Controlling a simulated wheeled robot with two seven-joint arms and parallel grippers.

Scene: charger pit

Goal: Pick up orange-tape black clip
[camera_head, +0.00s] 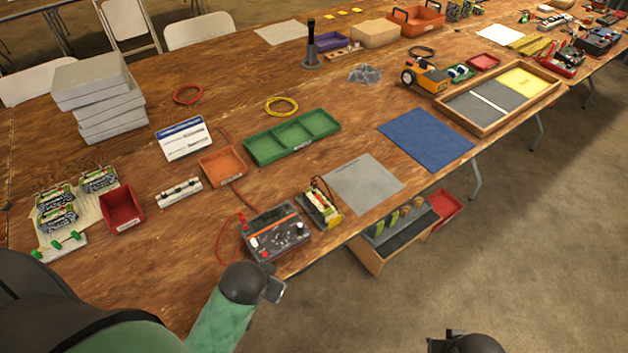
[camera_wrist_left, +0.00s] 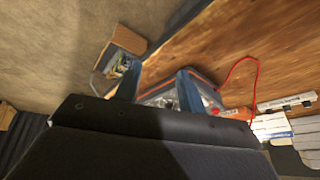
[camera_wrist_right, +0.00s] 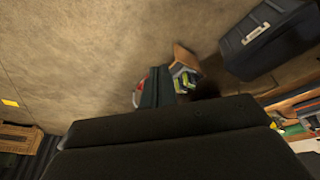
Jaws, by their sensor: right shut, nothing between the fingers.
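I cannot make out the orange-tape black clip for certain in any view. A grey-black charger box (camera_head: 275,235) with an orange stripe and a red lead sits at the table's near edge. A small battery pack (camera_head: 319,207) with a black cable stands just right of it. My left gripper (camera_head: 274,289) is off the table's near edge, close to the charger box. In the left wrist view its fingers (camera_wrist_left: 159,85) are apart and empty, with the charger box beyond them. My right gripper (camera_wrist_right: 153,88) is shut and empty, over the floor, away from the table.
A red bin (camera_head: 122,208), an orange tray (camera_head: 222,166), a green tray (camera_head: 292,137) and a grey mat (camera_head: 362,184) lie around the charger box. A blue mat (camera_head: 426,138) is further right. Below the table edge stands a wooden crate (camera_head: 372,258).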

